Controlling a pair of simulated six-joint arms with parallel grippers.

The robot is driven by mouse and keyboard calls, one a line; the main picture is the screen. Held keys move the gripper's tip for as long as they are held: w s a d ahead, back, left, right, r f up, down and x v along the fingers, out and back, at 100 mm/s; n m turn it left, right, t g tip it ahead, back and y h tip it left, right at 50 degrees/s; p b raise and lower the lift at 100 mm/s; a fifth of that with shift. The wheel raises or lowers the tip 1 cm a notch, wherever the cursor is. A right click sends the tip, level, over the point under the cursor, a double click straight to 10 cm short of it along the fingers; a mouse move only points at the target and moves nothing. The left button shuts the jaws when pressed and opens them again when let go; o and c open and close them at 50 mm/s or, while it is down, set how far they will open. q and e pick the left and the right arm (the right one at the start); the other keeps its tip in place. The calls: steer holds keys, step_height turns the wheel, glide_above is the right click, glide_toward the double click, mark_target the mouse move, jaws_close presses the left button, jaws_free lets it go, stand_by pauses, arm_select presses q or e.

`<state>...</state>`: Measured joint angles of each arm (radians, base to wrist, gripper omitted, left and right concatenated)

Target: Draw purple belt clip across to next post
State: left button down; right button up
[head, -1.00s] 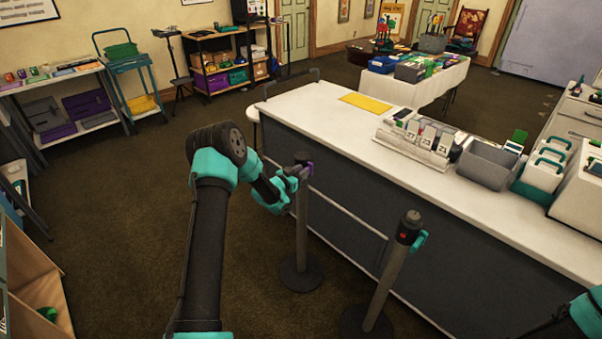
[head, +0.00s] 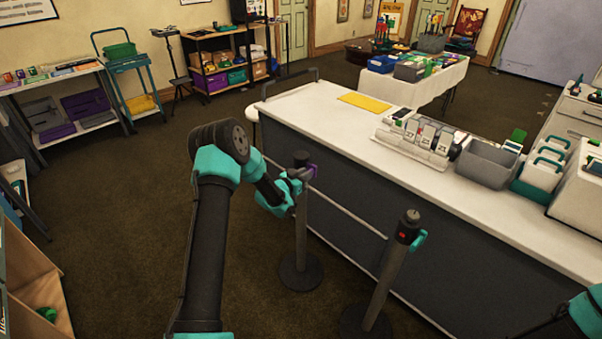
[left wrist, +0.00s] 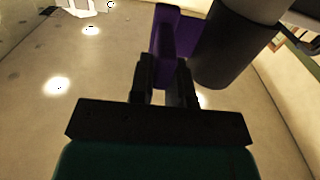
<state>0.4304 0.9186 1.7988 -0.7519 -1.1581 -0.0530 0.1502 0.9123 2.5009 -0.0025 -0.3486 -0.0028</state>
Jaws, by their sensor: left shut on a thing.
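The purple belt clip (head: 313,171) is at the head of the nearer-left dark post (head: 301,230). My left gripper (head: 297,180) is at that post head, beside the clip. In the left wrist view the gripper (left wrist: 168,85) is shut on the purple clip (left wrist: 176,33), and the dark post (left wrist: 235,45) stands close on the right. I cannot tell whether the clip still touches the post. The other post (head: 388,280) stands to the right, with a teal clip (head: 419,240) and a red mark on its head. My right gripper is out of view.
A long counter (head: 340,125) with a white top runs close behind both posts. A thin pale bar (head: 345,211) shows between the posts along the counter front. Round post bases (head: 300,275) rest on the carpet. Open carpet lies to the left.

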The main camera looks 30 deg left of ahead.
arm_select(q)
steer(key=s+d, duration=0.3)
steer(key=d, duration=0.8)
steer(key=s+d, duration=0.3)
steer(key=d, duration=0.9)
steer(key=s+d, duration=0.3)
steer(key=d, duration=0.9)
steer(key=shift+s, duration=0.25)
steer(key=c, duration=1.4)
jaws_free()
steer(key=shift+o, duration=0.2)
